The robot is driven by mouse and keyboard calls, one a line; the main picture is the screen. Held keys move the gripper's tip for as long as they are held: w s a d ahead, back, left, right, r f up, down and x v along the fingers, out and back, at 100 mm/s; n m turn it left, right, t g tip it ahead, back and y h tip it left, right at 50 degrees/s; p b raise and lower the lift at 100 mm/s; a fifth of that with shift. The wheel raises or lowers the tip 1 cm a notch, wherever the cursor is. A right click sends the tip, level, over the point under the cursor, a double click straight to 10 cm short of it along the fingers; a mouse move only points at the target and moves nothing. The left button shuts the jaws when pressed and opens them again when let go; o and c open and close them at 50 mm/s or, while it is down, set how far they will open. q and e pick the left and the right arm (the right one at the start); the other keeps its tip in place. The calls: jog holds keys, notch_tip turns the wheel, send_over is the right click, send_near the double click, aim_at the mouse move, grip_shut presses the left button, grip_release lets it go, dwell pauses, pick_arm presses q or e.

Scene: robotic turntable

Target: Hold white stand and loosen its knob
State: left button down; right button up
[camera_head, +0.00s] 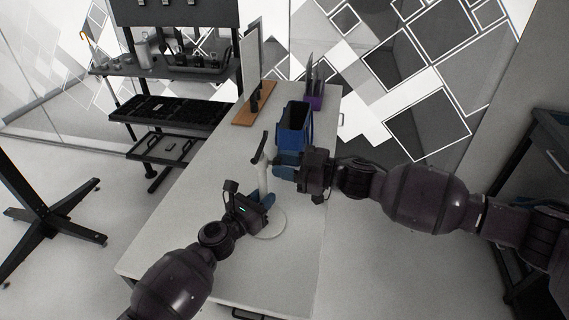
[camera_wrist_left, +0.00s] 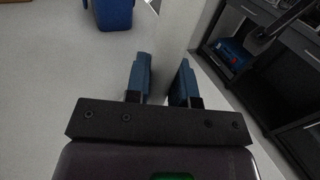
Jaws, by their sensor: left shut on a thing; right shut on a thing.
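The white stand (camera_head: 263,183) stands upright on the table on a round white base. A black piece slants up from its top. My left gripper (camera_head: 266,199) is shut on the post low down, just above the base. In the left wrist view the white post (camera_wrist_left: 178,30) rises between the blue fingers of this gripper (camera_wrist_left: 163,82). My right gripper (camera_head: 277,165) comes in from the right at the upper part of the post, with its blue fingers shut on the knob. The knob itself is hidden by these fingers.
A blue bin (camera_head: 295,128) stands on the white table (camera_head: 205,190) right behind my right gripper. Further back are a wooden board (camera_head: 245,116) with an upright panel and a purple holder (camera_head: 315,101). A shelf rack (camera_head: 165,68) stands at the left. The table's left part is clear.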

jog(key=n, duration=0.6)
jog(key=n+g+y, duration=0.1)
jog(key=n, duration=0.6)
jog(key=shift+f, duration=0.1)
dwell(0.4)
jog(key=o, duration=0.9)
jog(key=shift+d, duration=0.1)
jog(key=v, duration=1.2)
jog(key=shift+f, duration=0.15)
